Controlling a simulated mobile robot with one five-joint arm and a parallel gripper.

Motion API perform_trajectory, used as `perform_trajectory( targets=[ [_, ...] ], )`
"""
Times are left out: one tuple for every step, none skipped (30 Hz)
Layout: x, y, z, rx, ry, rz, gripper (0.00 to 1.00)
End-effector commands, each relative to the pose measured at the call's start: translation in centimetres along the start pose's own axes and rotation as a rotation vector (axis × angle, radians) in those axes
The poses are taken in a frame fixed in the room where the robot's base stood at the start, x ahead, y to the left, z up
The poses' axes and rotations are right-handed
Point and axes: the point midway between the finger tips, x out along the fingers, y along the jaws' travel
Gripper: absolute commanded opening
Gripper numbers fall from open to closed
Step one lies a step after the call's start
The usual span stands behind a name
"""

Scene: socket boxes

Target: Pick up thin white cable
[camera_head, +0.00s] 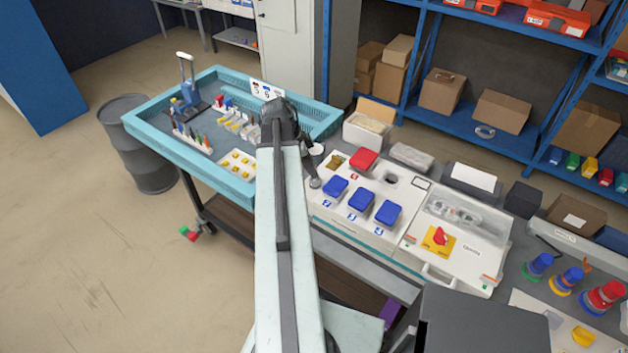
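I cannot make out a thin white cable for certain. Pale coiled shapes show under the clear cover of a white case (463,213) on the bench, too small to identify. A white socket box (335,213) with several blue lids (361,199) and a red lid (363,159) stands left of that case. My arm reaches up the middle of the view and bends down at its far end. My gripper (315,183) is small and dark there, near the left edge of the socket box. Its fingers are too small to read, and I see nothing clearly held.
A light-blue cart (222,177) with tools and small parts stands left of the bench, beside a dark barrel (150,165). A blue shelf (510,146) with cardboard boxes is behind. Coloured plug connectors (566,281) stand at the right. The floor at left is mostly clear.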

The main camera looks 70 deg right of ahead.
Motion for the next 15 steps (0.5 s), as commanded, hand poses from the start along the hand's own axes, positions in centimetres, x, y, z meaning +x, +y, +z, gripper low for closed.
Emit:
perform_trajectory(
  targets=[
    [1.8, 0.1, 0.1, 0.002, 0.0, 0.0, 0.36],
    [2.4, 0.0, 0.1, 0.0, 0.0, 0.0, 0.36],
    [3.0, 0.0, 0.2, -0.001, 0.0, 0.0, 0.36],
    [3.3, 0.0, 0.1, -0.001, 0.0, 0.0, 0.36],
    [3.5, 0.0, 0.1, -0.001, 0.0, -0.001, 0.36],
    [3.5, 0.0, 0.0, -0.002, 0.0, -0.001, 0.36],
    [3.5, 0.0, 0.0, -0.002, 0.0, -0.001, 0.36],
    [3.4, 0.0, -0.1, -0.002, 0.0, -0.001, 0.36],
    [3.2, 0.0, -0.1, -0.002, 0.0, -0.001, 0.36],
    [3.2, 0.0, -0.1, -0.002, 0.0, -0.001, 0.36],
    [3.2, 0.0, -0.1, -0.003, 0.0, -0.001, 0.36],
    [3.2, 0.0, -0.1, -0.003, 0.0, -0.001, 0.34],
    [3.2, 0.0, -0.1, -0.003, 0.0, -0.001, 0.25],
    [3.2, 0.0, -0.1, -0.003, 0.0, -0.001, 0.17],
    [3.2, 0.0, -0.1, -0.003, 0.0, -0.002, 0.06]
  ],
)
